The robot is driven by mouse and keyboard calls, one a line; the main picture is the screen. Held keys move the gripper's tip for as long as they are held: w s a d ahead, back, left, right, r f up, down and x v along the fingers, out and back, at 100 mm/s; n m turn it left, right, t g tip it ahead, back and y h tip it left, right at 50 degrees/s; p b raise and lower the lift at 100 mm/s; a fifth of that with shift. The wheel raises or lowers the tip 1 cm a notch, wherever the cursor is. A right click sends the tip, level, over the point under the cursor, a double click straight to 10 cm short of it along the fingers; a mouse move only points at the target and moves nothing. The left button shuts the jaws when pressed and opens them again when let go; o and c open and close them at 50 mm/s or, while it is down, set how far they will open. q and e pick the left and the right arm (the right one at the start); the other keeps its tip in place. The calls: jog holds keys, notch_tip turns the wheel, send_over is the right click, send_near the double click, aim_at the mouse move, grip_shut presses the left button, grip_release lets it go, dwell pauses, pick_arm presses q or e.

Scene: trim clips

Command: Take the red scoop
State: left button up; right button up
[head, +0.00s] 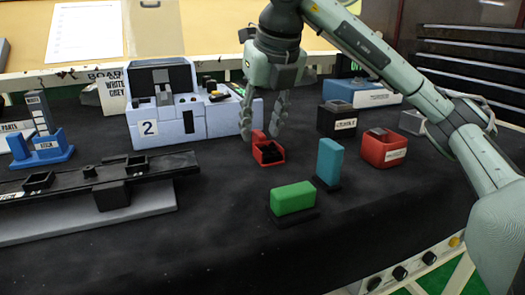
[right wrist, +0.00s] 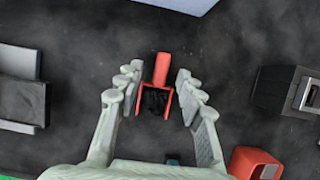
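The red scoop (head: 268,153) lies on the dark table near the middle in the head view, with dark contents or a dark inside in its tray. In the right wrist view the scoop (right wrist: 161,68) shows its red handle pointing up, between and beyond the fingertips. My right gripper (head: 264,132) is open above the scoop, its two fingers apart; it also shows in the right wrist view (right wrist: 160,82). The fingers do not visibly grip the scoop. My left gripper is not in view.
A green block (head: 293,198) and a teal block (head: 329,161) stand in front and to the right. A red bin (head: 384,150) and black box (head: 337,119) are at right. A white-blue station (head: 165,130) stands behind left. A black rail (head: 150,168) lies left.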

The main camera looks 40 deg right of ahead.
jog(key=shift+x, duration=1.35)
jog(key=shift+d, duration=0.1)
grip_shut()
jog(key=shift+r, duration=0.1)
